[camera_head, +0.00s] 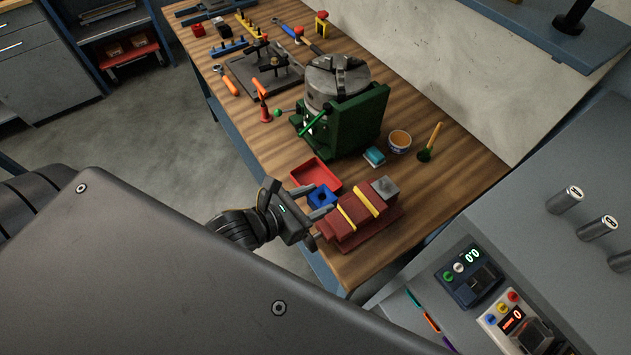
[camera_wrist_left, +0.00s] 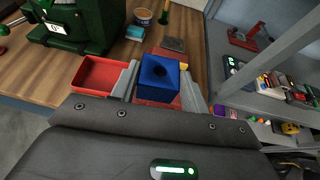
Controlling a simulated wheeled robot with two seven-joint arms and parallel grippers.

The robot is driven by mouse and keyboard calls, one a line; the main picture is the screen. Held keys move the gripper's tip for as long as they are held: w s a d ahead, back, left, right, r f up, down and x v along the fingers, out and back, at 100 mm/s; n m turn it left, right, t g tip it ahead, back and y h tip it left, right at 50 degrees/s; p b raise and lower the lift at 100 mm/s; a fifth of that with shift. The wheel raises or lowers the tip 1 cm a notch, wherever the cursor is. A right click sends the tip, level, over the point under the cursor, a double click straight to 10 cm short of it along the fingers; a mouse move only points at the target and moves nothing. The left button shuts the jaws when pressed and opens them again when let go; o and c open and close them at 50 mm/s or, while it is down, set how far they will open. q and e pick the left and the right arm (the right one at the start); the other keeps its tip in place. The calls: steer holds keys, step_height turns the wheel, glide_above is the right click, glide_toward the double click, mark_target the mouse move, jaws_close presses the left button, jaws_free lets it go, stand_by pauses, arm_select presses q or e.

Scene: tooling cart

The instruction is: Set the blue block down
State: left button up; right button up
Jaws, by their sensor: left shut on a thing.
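The blue block (camera_head: 322,196), a cube with a round hole in its top, is between the fingers of my left gripper (camera_head: 319,214). In the left wrist view the block (camera_wrist_left: 159,78) sits between the two grey fingers (camera_wrist_left: 160,88), which are shut on it. A red tray (camera_head: 316,175) lies just behind the block on the wooden bench. A dark red vise-like block with yellow strips (camera_head: 357,213) stands right beside the gripper. I cannot tell whether the blue block touches anything below. My right gripper is not in view.
A green fixture with a round metal chuck (camera_head: 345,120) stands behind the tray. A small cup (camera_head: 399,141), a teal block (camera_head: 374,156) and a brush (camera_head: 430,145) stand near it. Grey machine panels (camera_head: 480,272) lie at the right. The bench's front edge is close to the gripper.

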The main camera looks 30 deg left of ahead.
arm_select(q)
steer(key=w+a+f+b, duration=0.2)
steer(key=w+f+b, duration=0.1)
steer(key=b, duration=0.2)
steer(key=w+a+f+b, duration=0.2)
steer(key=w+f+b, duration=0.1)
steer(key=w+b, duration=0.1)
steer(key=w+a+f+b, duration=0.2)
steer(key=w+b, duration=0.1)
steer(key=b, duration=0.3)
steer(key=shift+w+a+f, duration=0.35)
steer(key=shift+f, duration=0.05)
steer(key=shift+w+a+f, duration=0.1)
steer(key=shift+w+a, duration=0.05)
steer(key=shift+w, duration=0.15)
steer(key=shift+w+a+f, duration=0.2)
steer(key=shift+w+f, duration=0.1)
steer(key=shift+f, duration=1.65)
